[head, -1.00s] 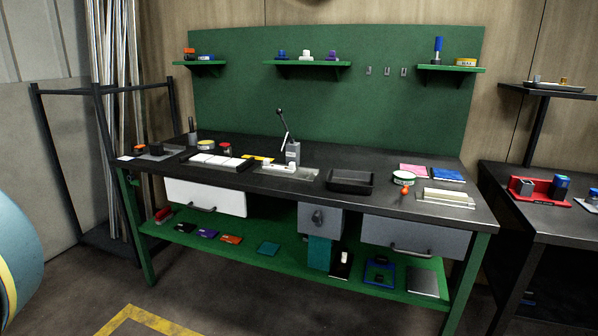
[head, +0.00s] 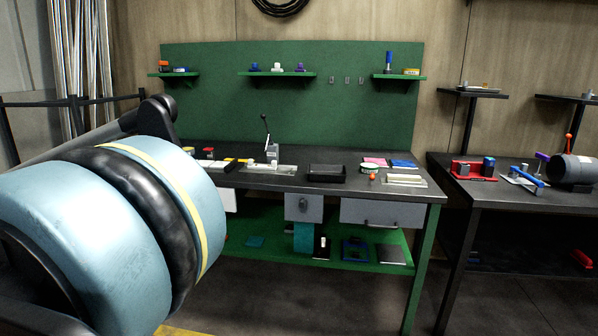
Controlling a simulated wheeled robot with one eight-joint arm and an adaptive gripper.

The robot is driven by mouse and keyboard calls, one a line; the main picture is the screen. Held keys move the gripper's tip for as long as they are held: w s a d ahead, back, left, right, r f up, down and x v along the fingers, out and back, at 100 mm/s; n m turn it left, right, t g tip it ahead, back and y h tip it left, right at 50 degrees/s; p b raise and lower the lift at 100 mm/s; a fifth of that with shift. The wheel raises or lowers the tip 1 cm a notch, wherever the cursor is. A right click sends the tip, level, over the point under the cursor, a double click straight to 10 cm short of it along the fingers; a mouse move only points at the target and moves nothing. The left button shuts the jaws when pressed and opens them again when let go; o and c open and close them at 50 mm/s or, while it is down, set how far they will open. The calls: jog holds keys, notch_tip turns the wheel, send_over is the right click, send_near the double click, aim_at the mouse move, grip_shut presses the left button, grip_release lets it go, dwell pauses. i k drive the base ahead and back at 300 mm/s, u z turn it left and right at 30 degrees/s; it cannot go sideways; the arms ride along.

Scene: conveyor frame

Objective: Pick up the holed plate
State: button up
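No plate with a clearly visible hole can be made out for certain at this distance. On the green lower shelf of the workbench, a blue square piece (head: 354,251) looks like a frame with a dark middle. A flat grey plate (head: 391,255) lies to its right, and a dark plate with a white part (head: 321,247) to its left. A teal flat piece (head: 255,241) lies further left on the shelf. My gripper is not in view, so its state and hold are not shown.
The workbench (head: 434,190) has a black tray (head: 326,173) and a lever press (head: 271,153) on top. A second dark table (head: 450,192) stands at right. A large light-blue and black rounded body hides the bench's left part. Floor in front is clear at centre right.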

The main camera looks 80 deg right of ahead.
aim_at(252, 166)
jog(key=z, duration=1.8)
jog(key=i, duration=1)
jog(key=u, duration=0.05)
